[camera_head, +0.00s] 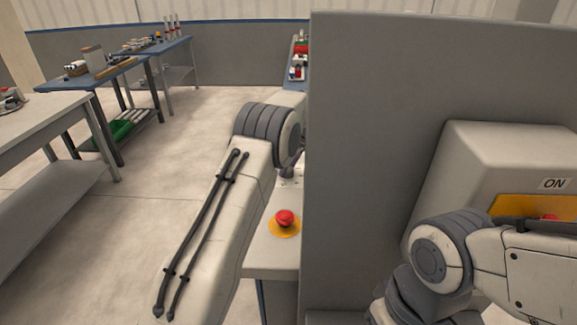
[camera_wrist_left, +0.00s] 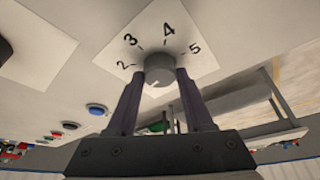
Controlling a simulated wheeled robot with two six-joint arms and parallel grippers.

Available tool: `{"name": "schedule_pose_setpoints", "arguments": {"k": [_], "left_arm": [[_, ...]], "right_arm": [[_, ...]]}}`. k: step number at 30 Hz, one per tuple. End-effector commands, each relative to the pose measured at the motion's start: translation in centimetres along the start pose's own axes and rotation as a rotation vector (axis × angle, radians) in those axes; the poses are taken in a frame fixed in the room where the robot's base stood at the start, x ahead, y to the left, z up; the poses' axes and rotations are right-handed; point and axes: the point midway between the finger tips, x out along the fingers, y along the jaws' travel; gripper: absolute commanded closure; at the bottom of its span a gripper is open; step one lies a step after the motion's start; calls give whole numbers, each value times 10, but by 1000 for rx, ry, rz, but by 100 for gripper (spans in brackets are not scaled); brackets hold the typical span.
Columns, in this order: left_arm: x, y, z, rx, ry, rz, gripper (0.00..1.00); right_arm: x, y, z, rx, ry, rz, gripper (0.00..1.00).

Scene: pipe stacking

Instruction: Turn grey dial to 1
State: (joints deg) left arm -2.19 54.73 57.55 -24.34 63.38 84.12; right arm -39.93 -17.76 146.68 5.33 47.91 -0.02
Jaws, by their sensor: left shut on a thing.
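The grey dial (camera_wrist_left: 160,68) shows in the left wrist view on a pale square plate (camera_wrist_left: 113,53) marked 2, 3, 4 and 5. I do not see the number 1, and I cannot tell which number the dial points to. My left gripper (camera_wrist_left: 160,76) is shut on the dial, with one dark finger on each side of it. In the head view my left arm reaches behind the edge of a large grey panel (camera_head: 375,150), and the dial is hidden there. My right gripper is not in view; only right arm links show at the lower right.
A red button on a yellow base (camera_head: 285,220) sits on a ledge close to my left arm. A blue button (camera_wrist_left: 96,109) and several other buttons line the dial's surface. An ON label (camera_head: 554,183) shows at right. Workbenches (camera_head: 85,80) stand at left, with open floor between.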

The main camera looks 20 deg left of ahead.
Motion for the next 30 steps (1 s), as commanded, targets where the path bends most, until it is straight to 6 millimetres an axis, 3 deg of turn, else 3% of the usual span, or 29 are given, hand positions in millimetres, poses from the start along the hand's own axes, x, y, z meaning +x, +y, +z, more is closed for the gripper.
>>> {"name": "schedule_pose_setpoints", "arguments": {"k": [10,11,13,23,30], "left_arm": [[0,0,2,-5,-4,-3,100],[0,0,2,-5,-4,-3,44],[0,0,2,-5,-4,-3,18],[-1,0,0,-4,-1,-1,18],[-32,1,0,-4,0,3,18]], "right_arm": [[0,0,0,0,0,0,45],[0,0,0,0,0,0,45],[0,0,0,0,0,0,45],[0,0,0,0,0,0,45],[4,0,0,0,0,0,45]]}}
